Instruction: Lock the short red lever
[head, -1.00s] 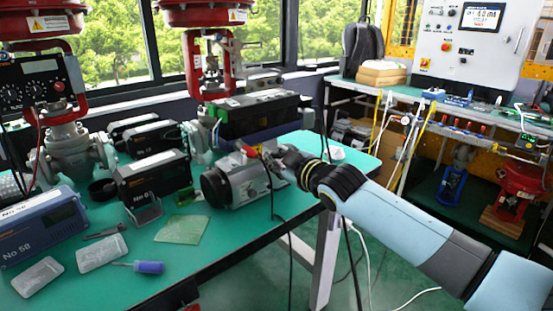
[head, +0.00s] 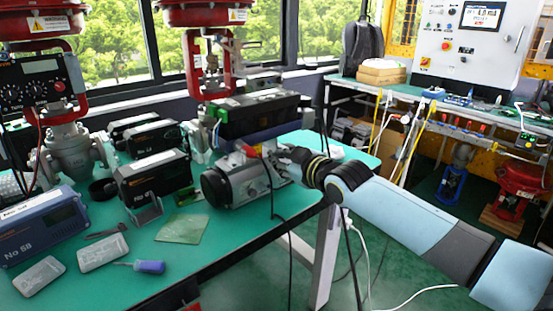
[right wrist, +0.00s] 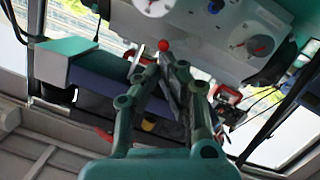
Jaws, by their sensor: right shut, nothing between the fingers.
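A small red part (head: 250,152), which may be the short red lever, shows on top of the grey cylindrical actuator (head: 236,182) on the green bench. My right gripper (head: 279,157) is close to the right of it, at the actuator's right end. In the right wrist view my gripper (right wrist: 160,63) has its fingers shut, with nothing held. A round red knob (right wrist: 163,45) shows just past the fingertips, in front of a grey housing (right wrist: 225,35) with round dials. I cannot tell whether the fingertips touch the knob. My left gripper is not in view.
A dark cable (head: 271,190) hangs over the actuator's front. Black boxes stand behind the actuator. The bench's front edge is clear.

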